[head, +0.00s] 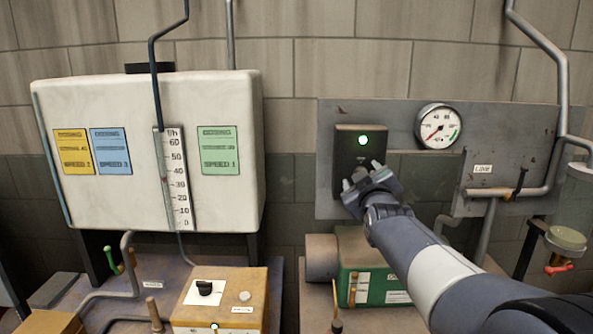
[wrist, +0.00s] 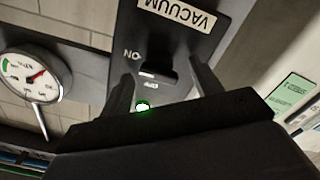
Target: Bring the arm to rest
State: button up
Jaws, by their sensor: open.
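My arm reaches in from the lower right of the head view. My gripper (head: 362,175) is open just in front of the lower part of a dark switch box (head: 348,142) with a lit green lamp (head: 363,140). The wrist view shows the box's face (wrist: 199,45), labelled VACUUM, ON and OFF. There my gripper's two dark fingers (wrist: 163,85) stand apart on either side of the switch area, with nothing seen held between them. The lamp (wrist: 143,105) glows there too. I cannot tell whether the fingers touch the box.
A round gauge (head: 438,127) is right of the box, with pipes and a glass vessel (head: 567,238) farther right. Below my arm sits a green machine (head: 372,268). A white tank (head: 105,205) and a yellow control box (head: 255,290) stand left.

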jog(key=shift+s+n+p, duration=1.85)
jog(key=shift+s+n, duration=0.55)
jog(key=shift+n, duration=0.2)
jog(key=shift+s+f, duration=0.1)
